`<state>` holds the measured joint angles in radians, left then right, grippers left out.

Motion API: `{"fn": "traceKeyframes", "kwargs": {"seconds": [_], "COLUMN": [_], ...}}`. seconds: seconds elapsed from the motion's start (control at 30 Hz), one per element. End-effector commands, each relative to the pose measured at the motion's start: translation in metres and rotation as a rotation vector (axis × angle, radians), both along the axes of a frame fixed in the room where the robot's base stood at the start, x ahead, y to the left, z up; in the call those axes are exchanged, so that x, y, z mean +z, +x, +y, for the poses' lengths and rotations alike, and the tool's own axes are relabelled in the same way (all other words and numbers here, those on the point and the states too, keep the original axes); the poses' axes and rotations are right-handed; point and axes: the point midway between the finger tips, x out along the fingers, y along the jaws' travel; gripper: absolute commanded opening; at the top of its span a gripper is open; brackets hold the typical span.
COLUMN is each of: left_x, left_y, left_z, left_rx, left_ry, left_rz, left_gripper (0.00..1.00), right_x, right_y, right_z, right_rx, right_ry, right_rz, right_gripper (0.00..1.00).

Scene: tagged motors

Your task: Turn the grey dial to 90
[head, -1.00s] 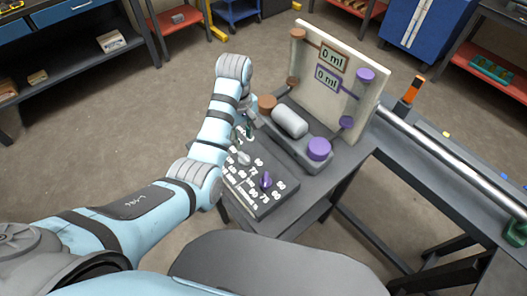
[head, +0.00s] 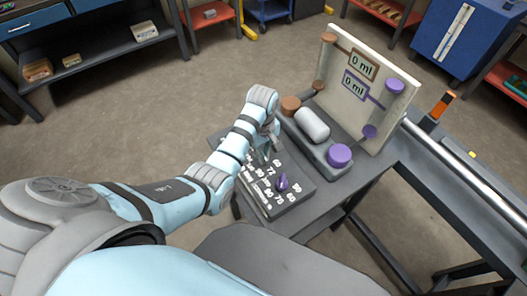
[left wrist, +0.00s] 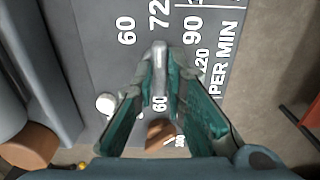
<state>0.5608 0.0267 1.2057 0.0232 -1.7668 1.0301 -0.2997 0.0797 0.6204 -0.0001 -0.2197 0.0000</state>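The grey dial (left wrist: 159,58) is upright between my left fingers in the left wrist view, its far end near the printed 72. The printed 90 (left wrist: 192,28) is to its right. My left gripper (left wrist: 163,68) has its green-padded fingers apart, one on each side of the dial; contact with it is unclear. In the head view my left gripper (head: 266,150) is low over the dark dial panel (head: 296,198) and hides most of the grey dial. A purple dial (head: 282,183) stands on the same panel. My right gripper is not in view.
Behind the panel stands a pump unit with a grey cylinder (head: 312,125), a brown cap (head: 290,104) and a purple cap (head: 340,155). A cream board (head: 398,100) with two 0 ml displays rises behind it. A brown part (left wrist: 160,131) lies below the fingers.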

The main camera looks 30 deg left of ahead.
Motion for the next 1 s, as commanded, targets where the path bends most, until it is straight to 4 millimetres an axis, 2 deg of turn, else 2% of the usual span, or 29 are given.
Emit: {"fn": "traceKeyframes", "kwargs": {"seconds": [0.37,0.57,1.0], "left_x": [0.0003,0.0003,0.0005], "left_y": [0.0002,0.0003,0.0006], "left_z": [-0.0004,-0.0004,-0.0004], "left_rx": [-0.014,-0.082,-0.421], "left_ry": [0.0,0.0,0.0], "left_rz": [0.0,0.0,-0.001], "left_gripper": [0.0,0.0,0.0], "right_x": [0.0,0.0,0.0], "right_y": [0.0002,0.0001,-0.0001], "right_z": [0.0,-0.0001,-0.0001], "right_rx": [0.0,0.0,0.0], "right_ry": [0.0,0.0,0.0], "right_rz": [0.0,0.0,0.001], "right_gripper": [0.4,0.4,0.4]}}
